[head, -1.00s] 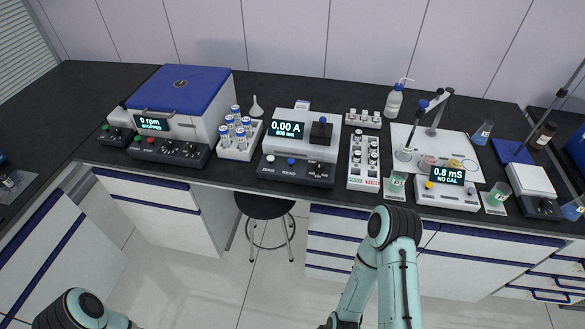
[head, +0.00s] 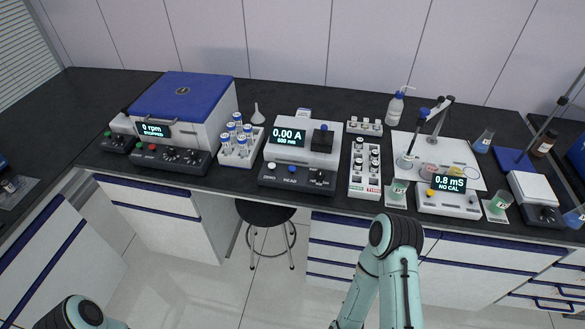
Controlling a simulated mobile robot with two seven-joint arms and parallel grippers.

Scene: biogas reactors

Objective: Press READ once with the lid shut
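The photometer (head: 303,143) stands at the middle of the bench, a white box with a dark front panel. Its display (head: 288,137) reads 0.00 A and a smaller line of about 600 nm. The READ button (head: 292,169) is blue, above the READ label, with a white button to its left and a black knob to its right. The black lid (head: 322,139) on the top right looks shut. My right arm rises at lower centre and my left arm shows at lower left; neither gripper is in the picture.
A blue-lidded centrifuge (head: 181,113) and a rack of blue-capped tubes (head: 239,157) stand left of the photometer. A vial rack (head: 365,170) and a conductivity meter (head: 447,200) are to its right. A stool (head: 266,211) stands under the bench edge.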

